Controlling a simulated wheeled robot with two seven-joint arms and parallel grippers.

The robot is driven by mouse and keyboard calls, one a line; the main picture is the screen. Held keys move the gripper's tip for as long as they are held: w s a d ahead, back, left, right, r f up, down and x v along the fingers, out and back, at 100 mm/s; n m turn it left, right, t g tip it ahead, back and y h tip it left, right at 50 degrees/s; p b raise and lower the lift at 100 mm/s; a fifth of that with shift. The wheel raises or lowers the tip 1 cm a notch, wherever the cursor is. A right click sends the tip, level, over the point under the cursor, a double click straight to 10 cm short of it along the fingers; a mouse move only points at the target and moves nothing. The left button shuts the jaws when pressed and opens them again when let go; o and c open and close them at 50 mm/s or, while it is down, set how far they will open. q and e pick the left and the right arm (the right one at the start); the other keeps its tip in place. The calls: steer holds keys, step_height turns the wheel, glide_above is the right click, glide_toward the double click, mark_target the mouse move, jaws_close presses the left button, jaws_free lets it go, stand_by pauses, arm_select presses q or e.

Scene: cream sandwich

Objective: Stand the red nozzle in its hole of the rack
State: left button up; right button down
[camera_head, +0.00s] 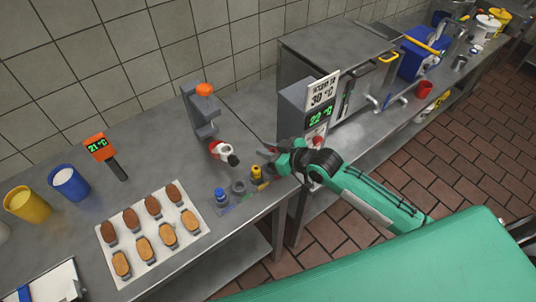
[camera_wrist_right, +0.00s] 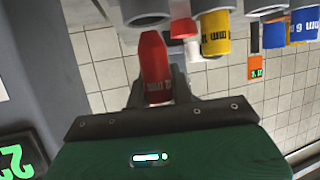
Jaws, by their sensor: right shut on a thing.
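My right gripper (camera_wrist_right: 150,100) is shut on the red nozzle (camera_wrist_right: 154,65), which sticks out beyond the fingers, its narrower end toward the top of the right wrist view. That view is upside down. In the head view my right gripper (camera_head: 270,155) is just right of the rack (camera_head: 236,205), by its yellow nozzle; the red nozzle is hard to make out there. The rack holds a blue nozzle (camera_head: 221,196) and the yellow nozzle (camera_head: 257,173), with a grey ring (camera_head: 238,187) between. In the wrist view an empty-looking grey ring (camera_wrist_right: 146,14) is close to the red nozzle, apart from it. My left gripper is not in view.
A grey stand with an orange knob (camera_head: 204,89) and a red-and-white piece (camera_head: 222,151) are behind the rack. A tray (camera_head: 188,240) of brown biscuits lies to the left. A display box (camera_head: 292,110) stands close behind my right gripper.

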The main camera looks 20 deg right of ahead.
step_height(320, 180, down, 3)
steer(key=shift+f, duration=0.1)
steer(key=shift+f, duration=0.1)
steer(key=c, duration=1.2)
jaws_free()
steer(key=shift+c, duration=0.2)
